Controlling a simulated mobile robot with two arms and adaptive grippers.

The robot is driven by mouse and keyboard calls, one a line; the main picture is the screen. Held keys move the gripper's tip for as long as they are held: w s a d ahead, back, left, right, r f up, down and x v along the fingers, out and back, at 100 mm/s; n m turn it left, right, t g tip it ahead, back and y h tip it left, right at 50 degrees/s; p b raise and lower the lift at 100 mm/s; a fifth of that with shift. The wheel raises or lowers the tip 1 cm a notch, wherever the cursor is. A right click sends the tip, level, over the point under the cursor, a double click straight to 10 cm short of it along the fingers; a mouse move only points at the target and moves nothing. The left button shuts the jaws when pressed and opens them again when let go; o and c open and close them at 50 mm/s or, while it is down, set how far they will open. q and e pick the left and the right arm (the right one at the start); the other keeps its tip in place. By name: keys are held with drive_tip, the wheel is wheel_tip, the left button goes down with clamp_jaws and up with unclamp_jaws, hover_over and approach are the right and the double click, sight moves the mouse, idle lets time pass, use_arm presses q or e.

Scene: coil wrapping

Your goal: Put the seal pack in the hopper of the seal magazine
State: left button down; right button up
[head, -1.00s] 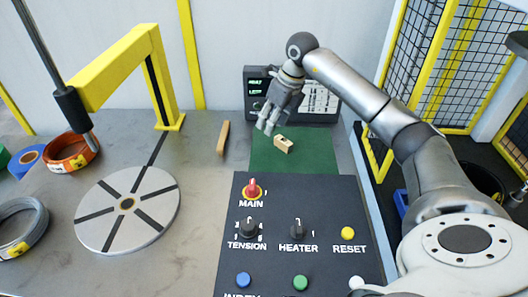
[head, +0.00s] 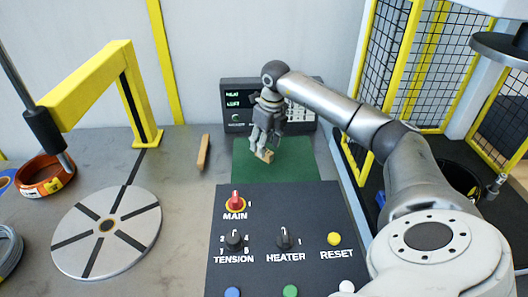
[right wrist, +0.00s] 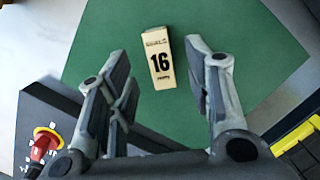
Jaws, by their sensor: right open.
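The seal pack is a small tan block (head: 264,156) lying on the green mat (head: 298,160). In the right wrist view the pack (right wrist: 159,58) shows a printed "16". My right gripper (head: 265,146) is low over the pack and points down. In the right wrist view its open fingers (right wrist: 157,70) stand on either side of the pack, with green showing between each finger and the block. In the head view the fingers partly hide the pack. My left gripper is in neither view. I cannot make out the magazine's hopper for certain.
A black control panel (head: 262,213) with knobs and buttons lies in front of the mat. A dark display unit (head: 300,118) stands behind it. A tan bar (head: 203,152), a grey turntable (head: 130,212) and a yellow arm (head: 85,84) are to the left. A mesh fence (head: 398,60) stands at right.

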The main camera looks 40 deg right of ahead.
drive_tip(key=shift+w+f, duration=0.2)
drive_tip(key=shift+f, duration=1.15)
clamp_jaws()
drive_tip(key=shift+r, duration=0.1)
drive_tip(key=shift+r, duration=0.1)
